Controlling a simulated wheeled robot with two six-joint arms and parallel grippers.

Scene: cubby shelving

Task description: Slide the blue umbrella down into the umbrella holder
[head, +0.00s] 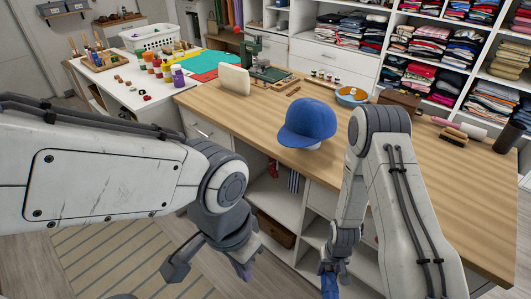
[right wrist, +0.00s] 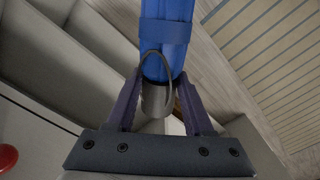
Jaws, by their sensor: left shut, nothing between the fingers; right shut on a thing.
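The blue umbrella (right wrist: 166,32) runs up from the fingers to the top edge in the right wrist view. It is furled, with a strap around it, a dark loop and a grey end piece (right wrist: 157,100) between the fingers. My right gripper (right wrist: 160,76) is shut on it near that end. In the head view a small blue part of the umbrella (head: 330,287) shows at the bottom edge, below my right wrist. My left gripper (head: 243,268) is shut and empty, out in front of the counter's open shelves. I cannot make out the umbrella holder in either view.
A wooden counter (head: 440,200) bears a blue cap (head: 307,123) on a stand and a dark cylinder (head: 507,137) at its right. Open cubbies (head: 275,195) lie below it. A striped rug (head: 110,250) lies on the floor at left. A red round thing (right wrist: 7,158) shows in the wrist view.

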